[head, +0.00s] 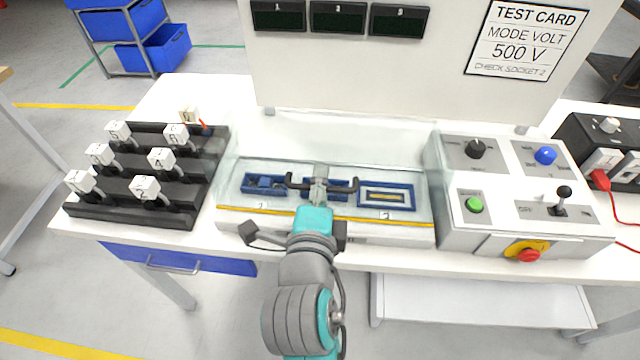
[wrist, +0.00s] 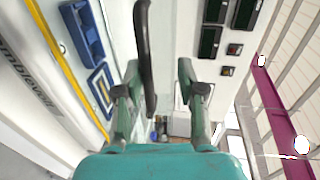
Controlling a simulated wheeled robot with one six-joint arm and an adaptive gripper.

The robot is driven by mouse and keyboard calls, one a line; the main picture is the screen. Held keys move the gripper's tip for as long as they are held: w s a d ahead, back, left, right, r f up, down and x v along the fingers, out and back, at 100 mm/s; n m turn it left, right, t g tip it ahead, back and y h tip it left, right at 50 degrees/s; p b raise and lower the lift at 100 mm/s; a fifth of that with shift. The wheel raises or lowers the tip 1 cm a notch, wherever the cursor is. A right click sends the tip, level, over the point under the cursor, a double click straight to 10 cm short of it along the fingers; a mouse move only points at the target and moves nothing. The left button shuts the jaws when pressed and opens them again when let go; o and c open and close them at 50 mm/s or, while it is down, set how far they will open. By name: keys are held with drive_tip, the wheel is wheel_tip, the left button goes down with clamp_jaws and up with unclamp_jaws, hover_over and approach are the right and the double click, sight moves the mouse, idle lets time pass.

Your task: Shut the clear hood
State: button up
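The clear hood (head: 340,132) is see-through and hinged at the foot of the back panel, above a pale test bay (head: 228,212) with a yellow front stripe. Its exact angle is hard to tell. Its dark bar handle (head: 296,183) appears over the bay's blue sockets in the head view. My gripper (head: 319,190) is at the middle of the handle. In the wrist view the handle (wrist: 148,50) passes between the two spread fingers of my gripper (wrist: 158,95), nearer the left finger. A gap shows on the right side, so the fingers are not closed on it.
A black rack (head: 130,218) with several numbered white-topped plugs stands left of the bay. A control box (head: 470,235) with knobs, a lever and a red stop button stands right. The back panel (head: 430,70) carries three displays and a test card.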

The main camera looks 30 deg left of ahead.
drive_tip(key=v, duration=0.7)
drive_tip(key=shift+s, duration=0.2)
drive_tip(key=shift+d, duration=0.1)
drive_tip(key=s+d+f+n, duration=0.3)
drive_tip(key=d+f+n, duration=0.7)
drive_tip(key=d+f, duration=0.75)
drive_tip(key=s+d+f+n+h, duration=0.1)
drive_tip(key=s+d+n+h, duration=0.1)
drive_tip(key=s+d, duration=0.5)
drive_tip(key=s+d+f+n+h, duration=0.1)
drive_tip(key=s+d+n+h, duration=0.1)
drive_tip(key=s+d, duration=0.6)
drive_tip(key=s+h, duration=0.1)
drive_tip(key=s, duration=0.4)
idle(0.9)
